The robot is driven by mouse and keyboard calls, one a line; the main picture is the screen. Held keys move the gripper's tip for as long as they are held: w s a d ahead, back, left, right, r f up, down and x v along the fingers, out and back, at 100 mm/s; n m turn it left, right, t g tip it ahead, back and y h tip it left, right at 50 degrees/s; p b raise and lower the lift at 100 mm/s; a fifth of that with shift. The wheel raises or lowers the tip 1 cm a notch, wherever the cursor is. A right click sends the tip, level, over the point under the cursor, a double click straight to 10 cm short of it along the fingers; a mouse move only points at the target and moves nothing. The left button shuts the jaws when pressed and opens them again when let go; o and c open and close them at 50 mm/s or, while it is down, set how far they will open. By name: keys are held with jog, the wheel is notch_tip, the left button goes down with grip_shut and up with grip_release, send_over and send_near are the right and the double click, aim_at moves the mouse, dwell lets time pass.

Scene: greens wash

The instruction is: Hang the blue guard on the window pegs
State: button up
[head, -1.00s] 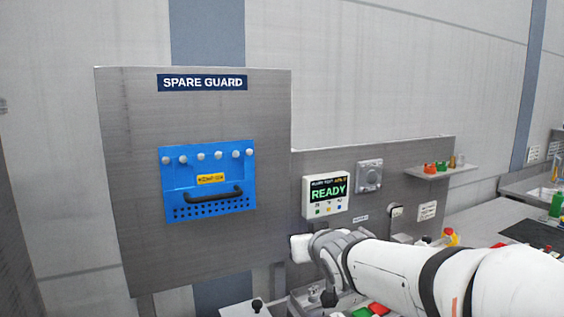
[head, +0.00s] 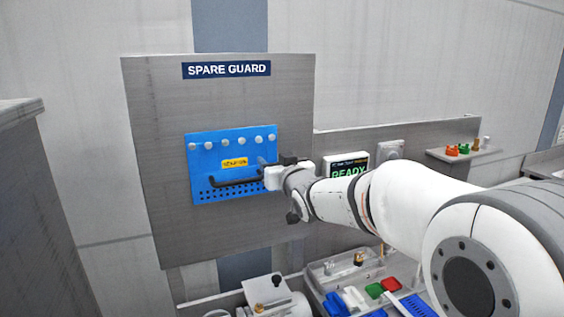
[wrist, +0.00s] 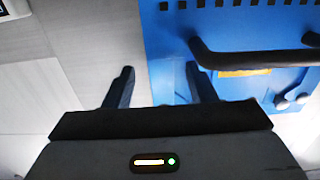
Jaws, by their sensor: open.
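The blue guard (head: 212,152) hangs flat on several round pegs along its top edge, under a SPARE GUARD sign (head: 227,69). It has a black bar handle (head: 232,182), a yellow label and rows of small holes. My gripper (head: 265,168) is at the guard's right edge, close to the handle's right end. In the wrist view the picture is upside down; my open gripper (wrist: 161,82) has one finger over the blue guard (wrist: 172,35) beside the handle's end (wrist: 200,50), the other over grey panel. I cannot tell whether a finger touches the handle.
The grey backboard (head: 160,190) carries the guard. Right of it are a READY display (head: 346,168), partly hidden by my arm, and a shelf (head: 466,150) with small coloured items. Below is a bench with a grey tray (head: 335,268) and red, green and blue pieces.

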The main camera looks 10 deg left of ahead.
jog(key=shift+w+a, duration=0.15)
jog(key=shift+w, duration=0.05)
jog(key=shift+c, duration=0.5)
grip_shut()
jog(key=shift+s+b, duration=0.15)
jog(key=shift+b, duration=0.15)
jog(key=shift+s+r, duration=0.1)
dwell(0.4)
jog(key=shift+r, duration=0.15)
